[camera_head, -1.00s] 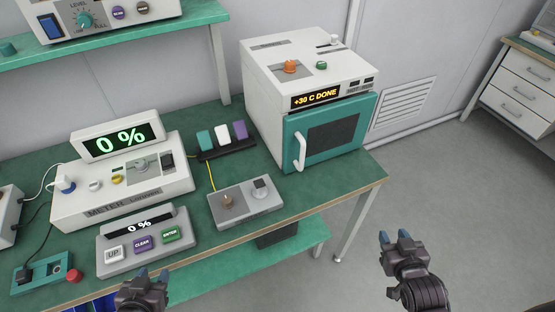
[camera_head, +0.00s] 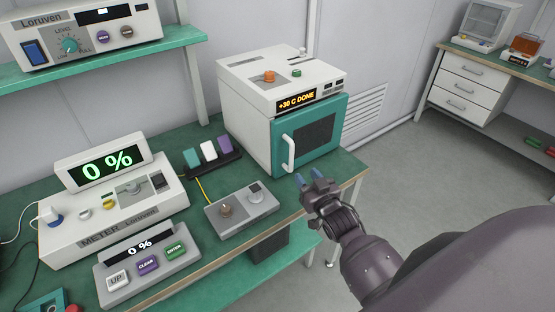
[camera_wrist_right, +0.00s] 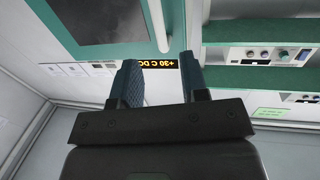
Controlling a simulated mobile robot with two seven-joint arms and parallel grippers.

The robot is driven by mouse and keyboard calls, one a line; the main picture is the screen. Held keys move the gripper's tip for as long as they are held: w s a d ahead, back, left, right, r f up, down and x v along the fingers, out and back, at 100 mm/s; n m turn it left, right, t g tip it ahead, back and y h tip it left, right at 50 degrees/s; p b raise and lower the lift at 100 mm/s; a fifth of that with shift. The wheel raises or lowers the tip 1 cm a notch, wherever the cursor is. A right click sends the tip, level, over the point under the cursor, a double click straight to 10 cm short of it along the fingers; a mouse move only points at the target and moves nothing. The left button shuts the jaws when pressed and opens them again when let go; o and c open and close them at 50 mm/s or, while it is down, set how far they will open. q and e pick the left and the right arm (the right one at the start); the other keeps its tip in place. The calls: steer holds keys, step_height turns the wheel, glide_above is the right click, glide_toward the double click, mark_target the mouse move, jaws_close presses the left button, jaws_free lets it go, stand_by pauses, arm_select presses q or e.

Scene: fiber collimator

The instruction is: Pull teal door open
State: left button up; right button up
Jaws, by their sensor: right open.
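The teal door (camera_head: 326,126) is closed on the front of a white oven-like box (camera_head: 262,82) at the bench's right end. It has a dark window and a white vertical handle (camera_head: 288,153) on its left side. My right gripper (camera_head: 312,182) is open and empty, just right of and below the handle in the head view, apart from it. In the right wrist view, the open fingers (camera_wrist_right: 162,84) point toward the door (camera_wrist_right: 95,45), and the handle (camera_wrist_right: 156,22) shows just beyond them, near their gap. My left gripper is out of view.
The box's display (camera_head: 297,102) reads "+30 C DONE". A grey control box (camera_head: 241,209) and a white meter (camera_head: 115,215) stand on the green bench left of the door. A rack with coloured pieces (camera_head: 215,162) is beside the box. Open floor lies right of the bench.

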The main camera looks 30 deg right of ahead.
mark_target(292, 157)
steer(key=w, duration=0.3)
steer(key=w+d, duration=0.1)
steer(key=w, duration=0.6)
steer(key=shift+w+d, duration=0.25)
steer(key=shift+w, duration=0.05)
jaws_close()
